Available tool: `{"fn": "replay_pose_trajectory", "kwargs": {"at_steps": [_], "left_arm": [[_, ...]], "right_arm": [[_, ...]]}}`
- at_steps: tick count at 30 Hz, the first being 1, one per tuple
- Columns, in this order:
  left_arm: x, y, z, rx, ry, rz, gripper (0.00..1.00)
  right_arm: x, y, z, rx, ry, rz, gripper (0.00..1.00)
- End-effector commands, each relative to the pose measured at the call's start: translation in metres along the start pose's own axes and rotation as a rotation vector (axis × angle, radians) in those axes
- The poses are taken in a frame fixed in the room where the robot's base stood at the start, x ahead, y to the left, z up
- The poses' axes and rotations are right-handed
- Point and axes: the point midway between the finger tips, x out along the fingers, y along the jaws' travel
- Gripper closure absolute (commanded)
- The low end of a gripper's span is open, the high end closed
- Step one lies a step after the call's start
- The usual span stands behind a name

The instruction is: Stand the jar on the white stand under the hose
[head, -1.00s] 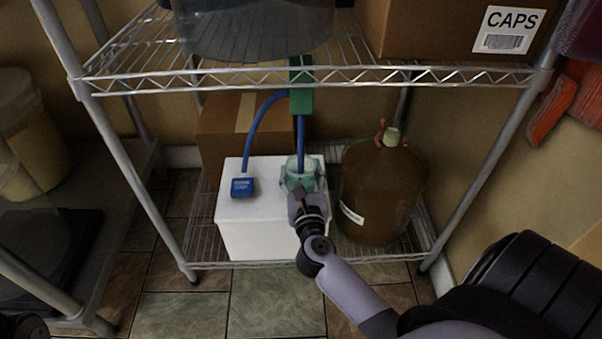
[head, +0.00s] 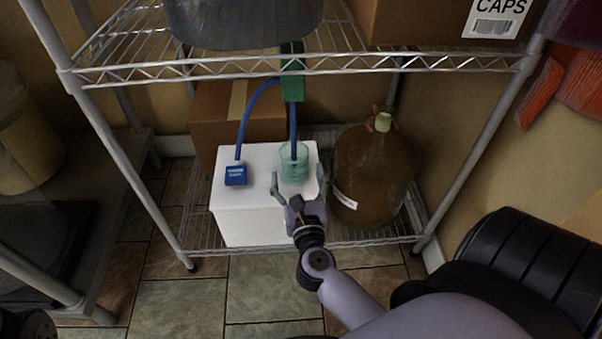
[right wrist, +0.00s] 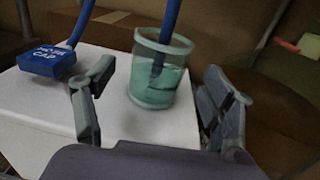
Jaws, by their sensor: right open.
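The jar (head: 294,163) is a clear greenish glass with teal liquid in it. It stands upright on the white stand (head: 241,212), toward the stand's right side. The lower end of the blue hose (head: 293,128) hangs down into its mouth. In the right wrist view the jar (right wrist: 160,75) stands just beyond my fingers, with the hose (right wrist: 168,32) inside it. My right gripper (head: 298,182) is open, its fingers spread wide on the near side of the jar and not touching it. The left gripper is not clearly in view.
A blue cap block (head: 236,175) sits on the stand's left part with the hose's other run. A large brown carboy (head: 372,175) stands close at right. A cardboard box (head: 225,120) is behind. The upper wire shelf edge (head: 420,66) and green clamp (head: 292,75) are overhead.

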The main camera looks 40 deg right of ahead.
Motion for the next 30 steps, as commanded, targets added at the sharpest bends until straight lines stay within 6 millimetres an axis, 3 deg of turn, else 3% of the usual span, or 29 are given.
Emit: {"fn": "replay_pose_trajectory", "kwargs": {"at_steps": [3, 10, 30], "left_arm": [[-0.003, 0.0, 0.002, -0.001, -0.017, -0.002, 0.6], [-0.006, 0.001, 0.005, -0.001, -0.028, 0.005, 0.6], [-0.007, -0.001, 0.005, -0.002, -0.032, -0.006, 0.6]], "right_arm": [[-0.027, 0.0, -0.001, -0.001, 0.004, 0.0, 0.24], [-0.055, 0.0, 0.0, 0.0, 0.001, 0.0, 0.24], [-0.06, 0.0, 0.0, 0.0, -0.001, 0.0, 0.24]]}}
